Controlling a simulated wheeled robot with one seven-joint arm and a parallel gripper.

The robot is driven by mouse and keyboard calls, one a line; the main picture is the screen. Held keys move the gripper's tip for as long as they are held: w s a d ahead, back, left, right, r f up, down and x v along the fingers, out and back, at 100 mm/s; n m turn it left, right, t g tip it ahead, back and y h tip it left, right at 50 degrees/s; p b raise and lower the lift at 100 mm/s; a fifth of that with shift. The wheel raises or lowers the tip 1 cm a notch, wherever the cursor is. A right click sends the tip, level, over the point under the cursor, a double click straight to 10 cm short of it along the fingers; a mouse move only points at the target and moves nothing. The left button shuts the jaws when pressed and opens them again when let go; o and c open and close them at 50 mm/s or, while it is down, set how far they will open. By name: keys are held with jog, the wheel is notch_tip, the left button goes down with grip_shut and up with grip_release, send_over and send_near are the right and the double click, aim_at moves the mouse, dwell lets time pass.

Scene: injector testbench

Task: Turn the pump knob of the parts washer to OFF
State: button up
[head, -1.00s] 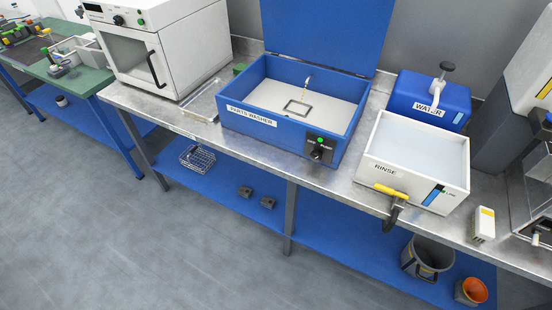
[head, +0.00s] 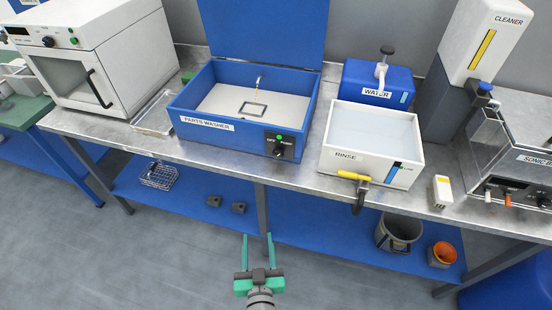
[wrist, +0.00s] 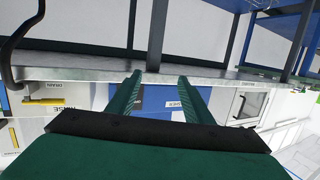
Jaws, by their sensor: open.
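The blue parts washer (head: 205,128) stands on the steel bench with its lid raised. Its black control panel, at the front right, carries a green light and the dark pump knob (head: 278,151). The knob's exact pointing is too small to read. My gripper (head: 257,240) is open and empty, in front of the bench and below the knob in the head view, apart from the washer. In the wrist view the two green fingers (wrist: 157,92) are spread, with part of the blue washer (wrist: 157,98) seen between them; the knob cannot be made out there.
A white oven (head: 95,60) is at left. The bench front edge and lower blue shelf (head: 200,205) lie near my gripper. The floor in front is clear.

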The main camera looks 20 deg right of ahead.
jog(key=w+d+r+m+h, duration=0.2)
jog(key=w+d+r, duration=0.15)
jog(key=w, duration=0.25)
jog(key=m+h, duration=0.4)
jog(key=m, duration=0.1)
send_near(277, 156)
jog(key=x, duration=0.8)
jog(key=shift+w+d+f, duration=0.1)
jog(key=shift+w+d, duration=0.1)
jog(key=shift+w, duration=0.1)
jog(key=c, duration=1.1)
